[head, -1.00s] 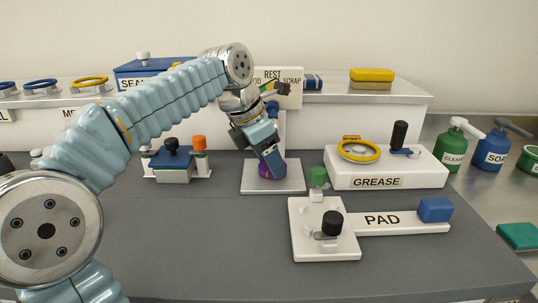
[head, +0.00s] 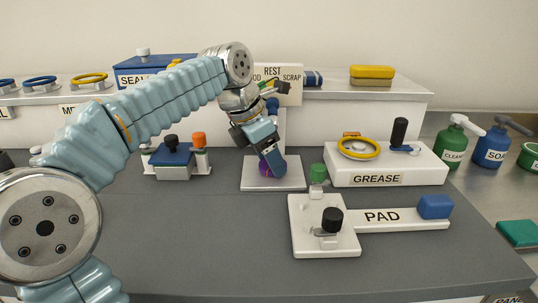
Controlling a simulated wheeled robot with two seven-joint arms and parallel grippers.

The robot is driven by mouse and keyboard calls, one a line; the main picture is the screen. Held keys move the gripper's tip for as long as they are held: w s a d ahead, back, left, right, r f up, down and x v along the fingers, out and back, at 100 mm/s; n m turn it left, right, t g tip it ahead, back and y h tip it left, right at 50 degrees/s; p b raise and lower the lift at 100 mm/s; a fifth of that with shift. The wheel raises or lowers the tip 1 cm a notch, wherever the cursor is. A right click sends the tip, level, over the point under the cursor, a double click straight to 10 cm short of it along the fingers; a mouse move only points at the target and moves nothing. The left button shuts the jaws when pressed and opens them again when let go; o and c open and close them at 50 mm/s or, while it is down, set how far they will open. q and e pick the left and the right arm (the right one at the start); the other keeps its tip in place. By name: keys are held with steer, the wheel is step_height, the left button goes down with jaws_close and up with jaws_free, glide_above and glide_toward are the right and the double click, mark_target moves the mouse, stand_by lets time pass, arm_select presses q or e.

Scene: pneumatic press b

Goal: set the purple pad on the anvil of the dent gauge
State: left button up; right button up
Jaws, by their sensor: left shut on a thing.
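My left gripper (head: 272,160) reaches down over a square white plate (head: 290,184) in the middle of the bench. It is shut on the purple pad (head: 265,170), which shows partly behind the fingers. The pad is low over the plate; I cannot tell whether it touches. A blue upright part (head: 272,105) shows behind the gripper and may belong to the dent gauge with this plate; the arm hides much of it, and the anvil cannot be made out. My right gripper is not in view.
The white PAD fixture (head: 385,228) with black and green knobs stands front right. The white GREASE block (head: 410,172) is behind it. A small blue-topped device (head: 172,157) stands to the left. The grey bench front is clear.

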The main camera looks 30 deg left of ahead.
arm_select(q)
steer(key=o, duration=1.1)
steer(key=shift+o, duration=0.2)
steer(key=v, duration=1.3)
steer(key=shift+s+r, duration=0.15)
steer(key=shift+r, duration=0.15)
